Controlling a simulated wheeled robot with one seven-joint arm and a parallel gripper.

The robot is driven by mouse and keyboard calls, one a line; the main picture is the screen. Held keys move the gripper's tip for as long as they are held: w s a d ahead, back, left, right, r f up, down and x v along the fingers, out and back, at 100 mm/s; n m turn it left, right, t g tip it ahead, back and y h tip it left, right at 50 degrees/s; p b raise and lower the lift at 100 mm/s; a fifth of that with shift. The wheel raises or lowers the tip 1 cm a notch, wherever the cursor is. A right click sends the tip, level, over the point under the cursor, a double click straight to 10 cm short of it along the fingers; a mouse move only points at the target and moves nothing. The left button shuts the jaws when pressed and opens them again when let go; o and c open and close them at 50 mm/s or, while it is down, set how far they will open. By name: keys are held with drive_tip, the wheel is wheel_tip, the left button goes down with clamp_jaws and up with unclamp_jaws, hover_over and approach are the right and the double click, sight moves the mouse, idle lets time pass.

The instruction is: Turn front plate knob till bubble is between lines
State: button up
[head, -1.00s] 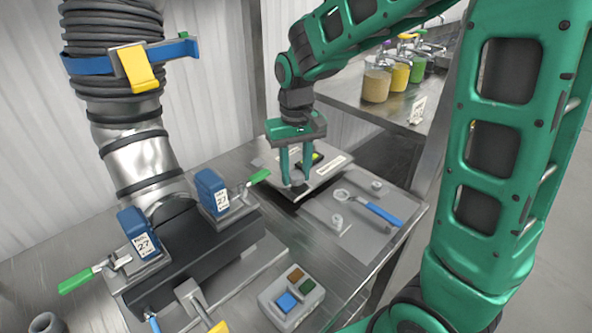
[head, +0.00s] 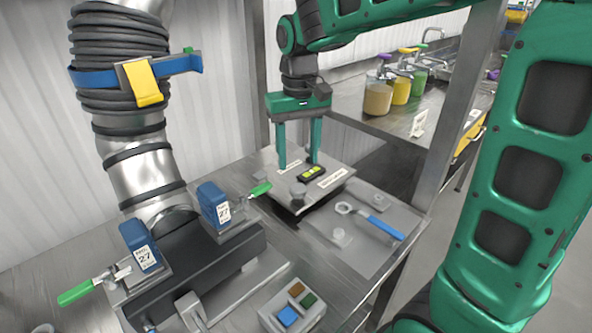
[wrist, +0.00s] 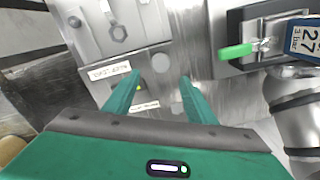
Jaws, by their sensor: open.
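A metal plate (head: 336,186) carries a black level with a yellow-green vial (head: 312,173) and two labels. A dark round knob (head: 298,196) stands at its front edge; it also shows in the wrist view (wrist: 161,63). The bubble's place against the lines is too small to tell. My gripper (head: 298,162) is open and empty above the plate, behind and higher than the knob, apart from it. In the wrist view the fingers (wrist: 159,80) point toward the plate, with the knob showing beyond the gap; the left finger partly hides the level.
A blue-handled wrench (head: 372,220) lies on a grey mat right of the plate. The clamp fixture with blue blocks (head: 214,205) and a green lever (head: 259,189) stand close on the left. A button box (head: 292,306) sits in front. Pump jars (head: 378,98) stand on the back shelf.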

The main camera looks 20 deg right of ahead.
drive_tip(key=shift+r, duration=0.9)
